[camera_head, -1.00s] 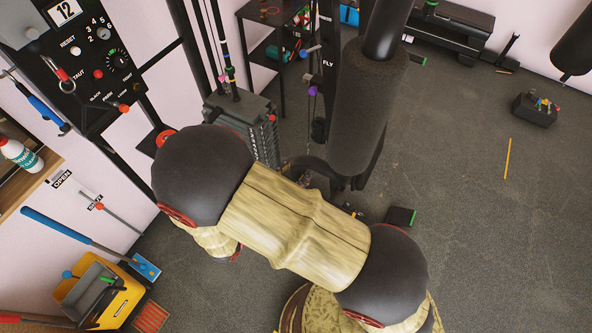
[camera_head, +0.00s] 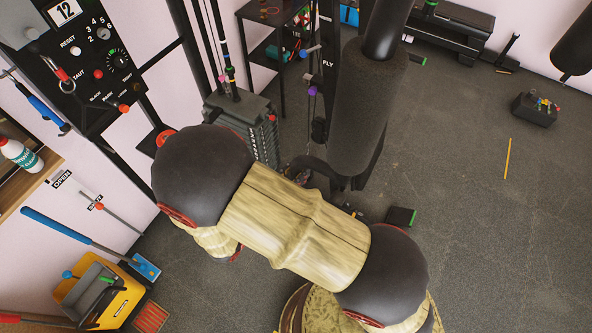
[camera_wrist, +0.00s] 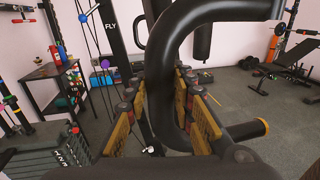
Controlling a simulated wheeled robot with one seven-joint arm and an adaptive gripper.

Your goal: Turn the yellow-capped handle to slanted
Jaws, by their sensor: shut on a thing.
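The yellow-capped handle is a thick black curved tube (camera_wrist: 165,100) in the wrist view. It drops from the top, bends near the bottom and ends at the right in a yellow cap (camera_wrist: 264,127). My gripper (camera_wrist: 166,85) has its yellow-padded fingers on either side of the tube and is shut on it. In the head view my own arm hides my gripper, and I cannot make out the yellow cap there.
A weight stack (camera_head: 243,125) stands left of a large dark padded cylinder (camera_head: 368,110). A control panel (camera_head: 85,50) is on the left wall. A yellow bin (camera_head: 120,300) stands at the lower left. The floor at the right is mostly clear.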

